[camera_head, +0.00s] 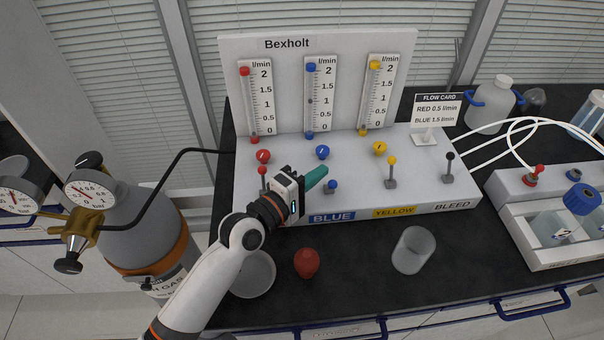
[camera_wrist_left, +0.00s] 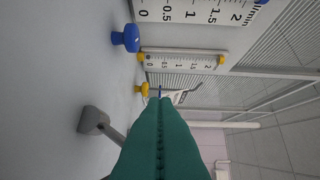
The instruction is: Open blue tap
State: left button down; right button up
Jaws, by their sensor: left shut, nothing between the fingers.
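The blue tap (camera_head: 331,186) is on the front of the white panel, above the BLUE label (camera_head: 332,217). Its blue knob sits low, unlike the upright yellow and black levers; its stem is hard to make out. My left gripper (camera_head: 317,176) has green fingers pressed together and empty, just above and left of the blue knob. Whether they touch it cannot be told. The left wrist view shows the shut green fingers (camera_wrist_left: 165,135), with a grey lever part (camera_wrist_left: 97,121) beside them. A round blue dial (camera_head: 322,152) sits behind; it also shows in the wrist view (camera_wrist_left: 127,38).
The red lever (camera_head: 263,171) stands left of my gripper, the yellow lever (camera_head: 391,161) and black bleed lever (camera_head: 449,157) right. A glass beaker (camera_head: 413,250), a red bulb (camera_head: 307,263) and a clear dish (camera_head: 255,273) stand in front. A gas cylinder (camera_head: 150,235) is at left.

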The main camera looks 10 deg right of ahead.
pick_arm(q)
jog(key=b+v, duration=0.1)
jog(key=v, duration=1)
jog(key=shift+s+a, duration=0.2)
jog(key=shift+a, duration=0.1)
